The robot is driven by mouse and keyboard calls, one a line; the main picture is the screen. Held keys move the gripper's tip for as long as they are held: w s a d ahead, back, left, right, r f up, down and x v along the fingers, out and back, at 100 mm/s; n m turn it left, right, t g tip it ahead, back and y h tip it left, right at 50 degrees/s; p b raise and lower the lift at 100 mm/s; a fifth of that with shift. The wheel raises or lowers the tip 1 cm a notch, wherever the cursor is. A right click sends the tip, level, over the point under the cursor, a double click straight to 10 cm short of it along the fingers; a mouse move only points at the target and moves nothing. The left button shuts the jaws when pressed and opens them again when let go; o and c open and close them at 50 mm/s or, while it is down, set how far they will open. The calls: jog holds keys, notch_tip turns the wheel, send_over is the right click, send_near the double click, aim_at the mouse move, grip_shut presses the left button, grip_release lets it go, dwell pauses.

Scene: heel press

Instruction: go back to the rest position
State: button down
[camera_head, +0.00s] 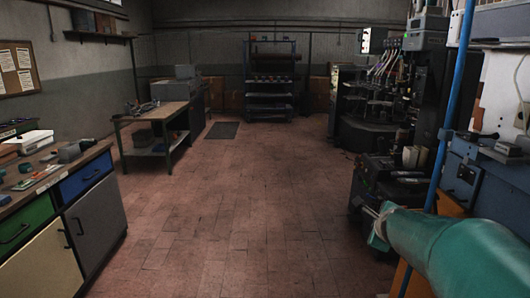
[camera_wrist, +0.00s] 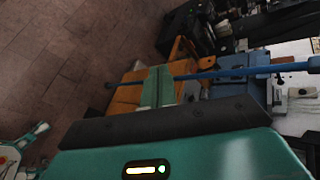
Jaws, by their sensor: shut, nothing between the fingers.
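My gripper (camera_wrist: 156,88) shows in the wrist view as two green fingers close together beyond a dark bar, with nothing between them. Orange panels and a blue machine (camera_wrist: 228,76) lie behind the fingers in that view. In the head view my teal arm reaches in from the lower right corner, in front of the blue machine (camera_head: 462,178). I cannot make out the fingers clearly in the head view. No separate marker for a rest position shows.
A blue pole (camera_head: 452,105) stands close to my arm. A dark machine (camera_head: 385,100) stands at the right. A workbench with drawers (camera_head: 85,180) is at the left, a table (camera_head: 150,115) behind it. The tiled floor (camera_head: 235,200) is clear in the middle.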

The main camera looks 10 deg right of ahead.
jog(key=s+a+r+n+g+y, duration=0.1)
jog(key=s+a+n+y, duration=0.1)
jog(key=s+a+n, duration=0.5)
jog(key=s+a+n+g+y, duration=0.1)
jog(key=s+a+n+y, duration=0.25)
jog(key=a+n, duration=0.65)
jog(key=s+a+f+n+g, duration=0.1)
jog(key=s+a+n, duration=0.2)
jog(key=s, duration=0.4)
jog(key=s+a+f+n+g+h, duration=0.1)
jog(key=s+a+n+g, duration=0.1)
jog(key=s+a+n, duration=0.2)
jog(key=s+n, duration=0.2)
jog(key=s, duration=0.1)
jog(key=shift+f, duration=0.4)
jog(key=shift+d, duration=0.15)
